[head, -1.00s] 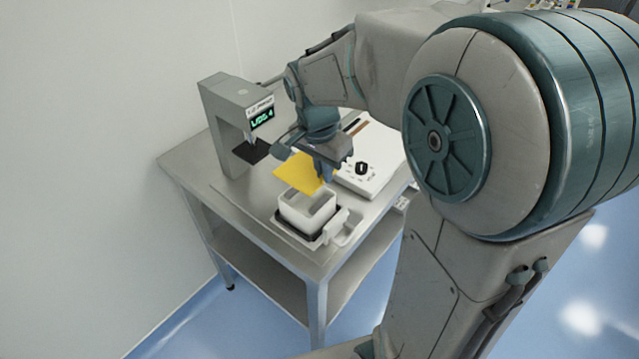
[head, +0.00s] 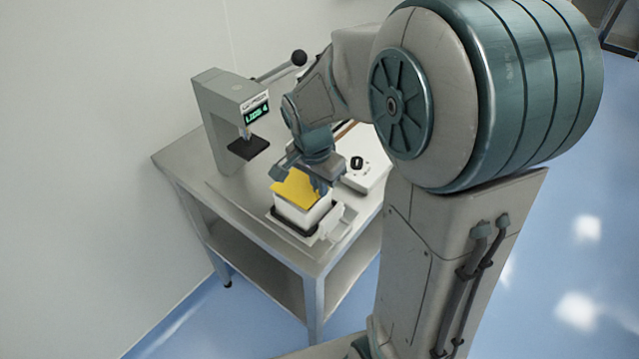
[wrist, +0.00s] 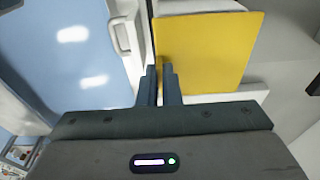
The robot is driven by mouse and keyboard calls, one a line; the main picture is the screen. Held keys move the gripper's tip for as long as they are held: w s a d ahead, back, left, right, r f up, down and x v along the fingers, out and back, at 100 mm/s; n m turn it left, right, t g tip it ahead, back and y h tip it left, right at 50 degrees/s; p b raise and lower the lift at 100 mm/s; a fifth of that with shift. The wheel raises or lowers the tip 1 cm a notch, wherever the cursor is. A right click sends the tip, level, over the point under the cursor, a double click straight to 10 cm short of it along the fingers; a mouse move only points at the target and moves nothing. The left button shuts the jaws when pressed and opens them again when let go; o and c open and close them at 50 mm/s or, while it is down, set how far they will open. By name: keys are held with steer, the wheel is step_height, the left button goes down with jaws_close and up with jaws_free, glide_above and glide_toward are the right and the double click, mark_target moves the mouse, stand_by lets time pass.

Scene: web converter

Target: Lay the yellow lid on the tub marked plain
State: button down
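The yellow lid (head: 296,188) is a flat square sheet over the white tub (head: 301,212) in the head view. It covers most of the tub's opening; I cannot tell whether it touches the rim. My gripper (head: 322,187) is at the lid's right side. In the wrist view, my gripper (wrist: 160,72) has its fingers close together on the near left edge of the lid (wrist: 208,48). The tub stands in a dark holder on the steel table. No marking on the tub is readable.
A grey press (head: 220,105) with a green display and lever stands at the table's back left. A white box with a black knob (head: 362,170) stands behind my gripper. The steel table (head: 190,165) has bare room at its left.

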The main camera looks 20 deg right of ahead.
steer(key=shift+f, duration=0.25)
steer(key=c, duration=1.6)
jaws_free()
steer(key=shift+r, duration=0.1)
steer(key=shift+r+p, duration=0.45)
steer(key=shift+r, duration=0.05)
step_height(320, 180, up, 11)
steer(key=a, duration=0.1)
steer(key=s+f+n, duration=0.1)
steer(key=s+n, duration=0.2)
steer(key=s, duration=0.1)
steer(key=s+f+n+t+y, duration=0.1)
steer(key=s+f+n, duration=0.1)
steer(key=s+n, duration=0.2)
steer(key=s+d+f+n+t, duration=0.1)
steer(key=s+n, duration=0.3)
steer(key=s, duration=0.2)
steer(key=shift+s+f+b, duration=0.15)
steer(key=shift+s+b, duration=0.05)
steer(key=shift+b, duration=0.1)
